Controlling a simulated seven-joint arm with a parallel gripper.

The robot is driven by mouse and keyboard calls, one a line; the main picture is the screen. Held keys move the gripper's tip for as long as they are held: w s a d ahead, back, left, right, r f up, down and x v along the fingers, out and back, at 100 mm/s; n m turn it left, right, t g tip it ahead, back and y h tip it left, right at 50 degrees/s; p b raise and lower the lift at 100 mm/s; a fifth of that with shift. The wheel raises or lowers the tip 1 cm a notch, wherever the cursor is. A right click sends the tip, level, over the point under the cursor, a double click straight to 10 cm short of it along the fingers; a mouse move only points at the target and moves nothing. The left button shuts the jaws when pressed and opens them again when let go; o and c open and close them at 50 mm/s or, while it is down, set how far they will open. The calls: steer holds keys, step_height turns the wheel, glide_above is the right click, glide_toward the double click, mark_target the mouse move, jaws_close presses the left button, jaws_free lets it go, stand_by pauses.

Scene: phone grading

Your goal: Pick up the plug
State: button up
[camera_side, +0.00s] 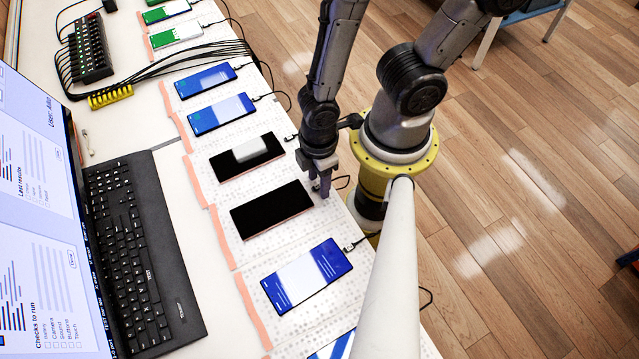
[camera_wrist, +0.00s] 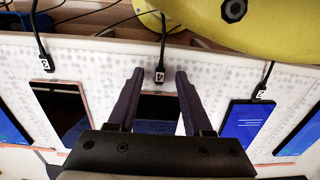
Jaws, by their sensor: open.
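A black plug with a white tag (camera_wrist: 160,74) sits on its cable at the edge of the white table, just above a dark phone (camera_wrist: 158,108) in the wrist view. My gripper (camera_wrist: 160,80) is open, with one finger on each side of this plug, apart from it. In the side view my gripper (camera_side: 321,188) is low at the table edge beside the black phone (camera_side: 270,208) and hides the plug there. Whether the plug touches the phone is unclear.
Tagged plugs on cables flank it at left (camera_wrist: 45,63) and right (camera_wrist: 261,93). A blue-screen phone (camera_side: 306,277) and a black phone with a pale patch (camera_side: 240,165) lie either side. A yellow round base (camera_wrist: 232,20) is close behind the cables.

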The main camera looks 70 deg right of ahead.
steer(key=shift+f, duration=0.2)
jaws_close()
steer(key=shift+r, duration=0.1)
stand_by(0.4)
step_height(320, 180, up, 10)
glide_above(316, 186)
step_height(316, 186, down, 6)
steer(key=shift+f, duration=0.1)
steer(key=shift+s+d+f, duration=0.2)
steer(key=shift+s+f, duration=0.25)
steer(key=shift+f, duration=1.4)
